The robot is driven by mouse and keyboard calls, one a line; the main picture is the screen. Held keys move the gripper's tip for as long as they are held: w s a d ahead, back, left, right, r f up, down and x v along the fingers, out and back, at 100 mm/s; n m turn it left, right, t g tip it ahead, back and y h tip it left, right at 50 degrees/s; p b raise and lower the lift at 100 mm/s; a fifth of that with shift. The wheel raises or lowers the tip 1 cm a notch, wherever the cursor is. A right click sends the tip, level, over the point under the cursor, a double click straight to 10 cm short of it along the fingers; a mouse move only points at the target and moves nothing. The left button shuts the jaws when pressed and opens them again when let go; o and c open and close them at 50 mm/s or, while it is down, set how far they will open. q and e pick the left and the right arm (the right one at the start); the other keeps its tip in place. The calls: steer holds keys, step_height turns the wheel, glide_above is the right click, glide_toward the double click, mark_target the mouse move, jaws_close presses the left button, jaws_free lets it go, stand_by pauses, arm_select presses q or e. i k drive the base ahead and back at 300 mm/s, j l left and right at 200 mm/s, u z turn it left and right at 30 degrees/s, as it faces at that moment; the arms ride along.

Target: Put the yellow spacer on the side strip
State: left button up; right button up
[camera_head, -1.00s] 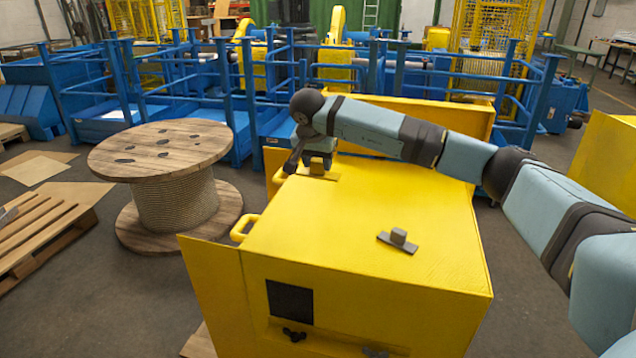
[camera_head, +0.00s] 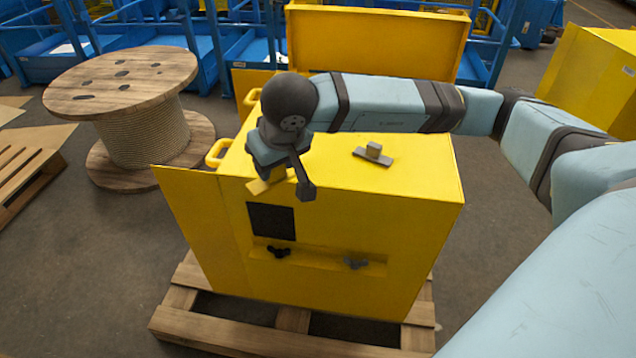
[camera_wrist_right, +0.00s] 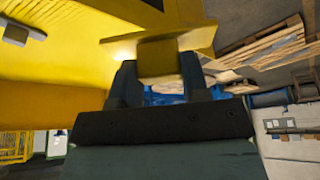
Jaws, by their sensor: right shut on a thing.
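My right gripper (camera_head: 275,178) is over the front left edge of the yellow box's top (camera_head: 410,165). In the right wrist view its two dark fingers (camera_wrist_right: 155,82) are shut on the yellow spacer, a flat plate with a block (camera_wrist_right: 158,54). The spacer (camera_head: 258,187) shows below the gripper in the head view, partly hidden by it. On the box's front face is a yellow strip (camera_head: 318,261) below a dark square (camera_head: 271,219). I cannot tell whether it is the side strip. My left gripper is not in view.
A grey plate with a block (camera_head: 374,154) lies on the box top. A black knob (camera_head: 278,251) and a grey knob (camera_head: 355,262) sit at the strip. The box stands on a wooden pallet (camera_head: 292,320). A cable reel (camera_head: 125,80) stands to the left.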

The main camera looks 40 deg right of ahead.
mark_target(317, 261)
steer(key=j+z, duration=0.35)
steer(key=i+j+z, duration=0.1)
steer(key=z, duration=0.25)
steer(key=j+z, duration=0.35)
